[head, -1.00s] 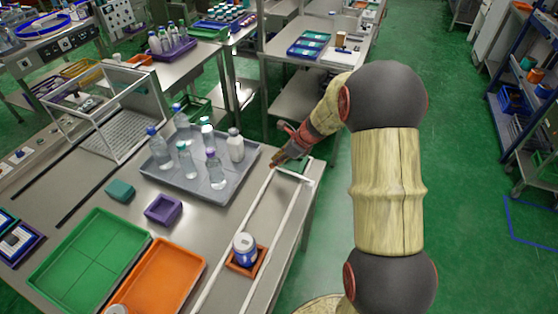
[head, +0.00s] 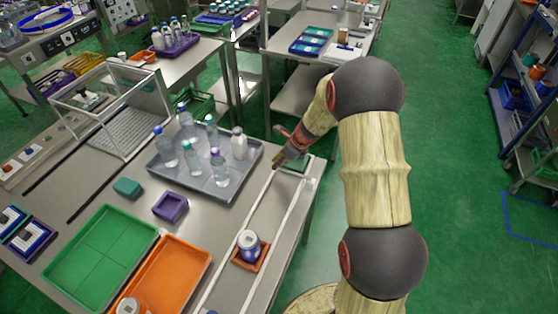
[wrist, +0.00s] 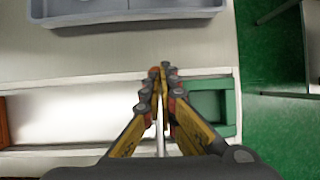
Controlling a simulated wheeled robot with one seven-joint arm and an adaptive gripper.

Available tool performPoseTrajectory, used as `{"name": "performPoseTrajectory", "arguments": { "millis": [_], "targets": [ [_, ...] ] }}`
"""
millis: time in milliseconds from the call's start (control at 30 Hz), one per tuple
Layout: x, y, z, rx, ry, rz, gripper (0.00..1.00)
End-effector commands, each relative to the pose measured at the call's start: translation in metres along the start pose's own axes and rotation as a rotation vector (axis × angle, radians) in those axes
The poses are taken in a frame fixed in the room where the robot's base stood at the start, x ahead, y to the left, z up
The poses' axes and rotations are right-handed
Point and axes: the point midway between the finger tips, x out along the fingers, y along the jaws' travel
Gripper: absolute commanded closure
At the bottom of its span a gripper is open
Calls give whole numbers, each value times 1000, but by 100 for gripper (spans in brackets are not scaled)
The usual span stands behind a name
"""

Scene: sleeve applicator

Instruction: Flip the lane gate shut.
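The lane is a pale strip between two white rails (head: 238,215) along the right edge of the bench. It also shows in the wrist view (wrist: 75,118). A green tray (wrist: 209,105) sits at its far end, also visible in the head view (head: 300,167). A white and blue jar (head: 249,243) stands in an orange holder (head: 262,262) at the lane's near part. My gripper (wrist: 162,74) is over the lane beside the green tray, fingertips together. A thin pale upright strip (wrist: 160,140) shows between its fingers; I cannot tell whether it is the lane gate. The gate is not clearly visible.
A grey tray (head: 165,172) with several bottles lies left of the lane; its edge shows in the wrist view (wrist: 120,17). A purple box (head: 170,206), a green tray (head: 90,260) and an orange tray (head: 180,265) lie farther left. Green floor is open right of the bench.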

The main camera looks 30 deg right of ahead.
Motion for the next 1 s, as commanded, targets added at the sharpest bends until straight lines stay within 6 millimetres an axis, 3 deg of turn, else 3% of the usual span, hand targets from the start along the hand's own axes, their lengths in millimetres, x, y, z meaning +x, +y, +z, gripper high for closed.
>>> {"name": "performPoseTrajectory", "arguments": {
  "millis": [267,500,800,1000],
  "targets": [
    [-11,0,1,1,2,5,100],
    [-45,-7,7,-4,0,2,100],
    [-107,-7,9,-4,-1,1,100],
    [-131,-7,10,-4,-1,2,100]
  ]
}}
